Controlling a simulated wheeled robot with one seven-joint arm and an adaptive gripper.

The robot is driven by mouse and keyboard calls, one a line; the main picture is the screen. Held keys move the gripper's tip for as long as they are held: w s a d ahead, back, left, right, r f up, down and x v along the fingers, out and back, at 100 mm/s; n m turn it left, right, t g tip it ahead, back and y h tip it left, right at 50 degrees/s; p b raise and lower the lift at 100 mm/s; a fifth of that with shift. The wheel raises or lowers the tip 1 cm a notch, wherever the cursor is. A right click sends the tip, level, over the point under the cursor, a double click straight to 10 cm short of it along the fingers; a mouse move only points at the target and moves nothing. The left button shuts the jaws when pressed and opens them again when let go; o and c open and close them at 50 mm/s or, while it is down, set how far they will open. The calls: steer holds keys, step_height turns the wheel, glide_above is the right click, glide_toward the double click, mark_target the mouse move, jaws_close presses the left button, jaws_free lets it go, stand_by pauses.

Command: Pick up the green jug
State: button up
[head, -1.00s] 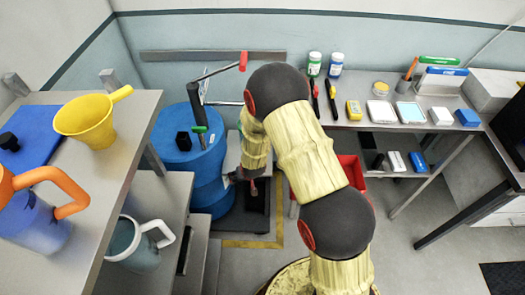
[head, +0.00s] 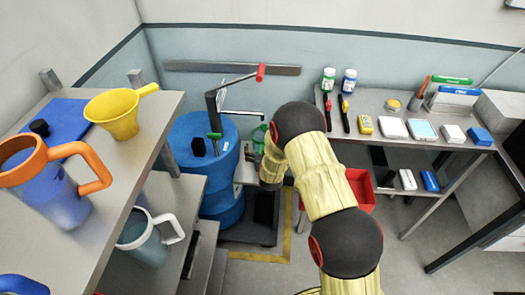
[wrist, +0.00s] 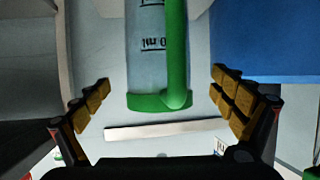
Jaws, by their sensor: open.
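The fingers are open and apart, with visible gaps on both sides of the jug. In the head view a green bit of the jug (head: 259,134) shows just left of my arm, beside the blue drum. My arm hides most of the jug and gripper there.
A blue drum (head: 212,170) with a crank pump stands left of the gripper. A shelf at left holds a yellow funnel (head: 118,113) and an orange-handled jug (head: 55,200). A bench (head: 385,143) with small tools and a red bin (head: 360,188) lie to the right.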

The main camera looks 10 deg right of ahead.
steer(key=b+x, duration=0.1)
steer(key=x, duration=0.3)
steer(key=shift+d, duration=0.15)
steer(key=shift+s, duration=0.1)
steer(key=shift+c, duration=1.3)
steer(key=shift+r, duration=0.15)
steer(key=c, duration=1.3)
